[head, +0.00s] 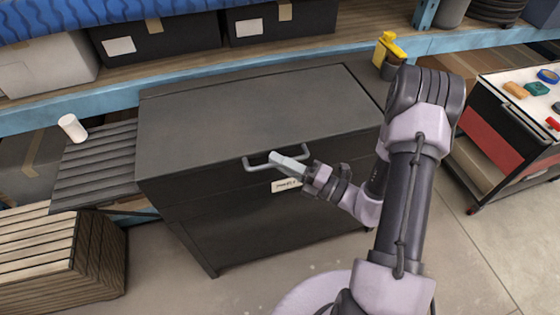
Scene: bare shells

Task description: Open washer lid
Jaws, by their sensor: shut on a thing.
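A dark grey chest-like cabinet (250,115) stands in the middle of the head view; it looks more like a tool cabinet than a washer. Its flat top lies level and appears closed. A small white label (286,184) shows just under the handle beside my gripper.
A blue shelf (220,62) with dark boxes (160,38) runs behind the cabinet. A slatted wooden crate (35,255) and a ribbed grey panel (95,165) with a white cylinder (72,127) are at left. A tool cart (515,125) stands at right. Floor (470,260) is clear at front right.

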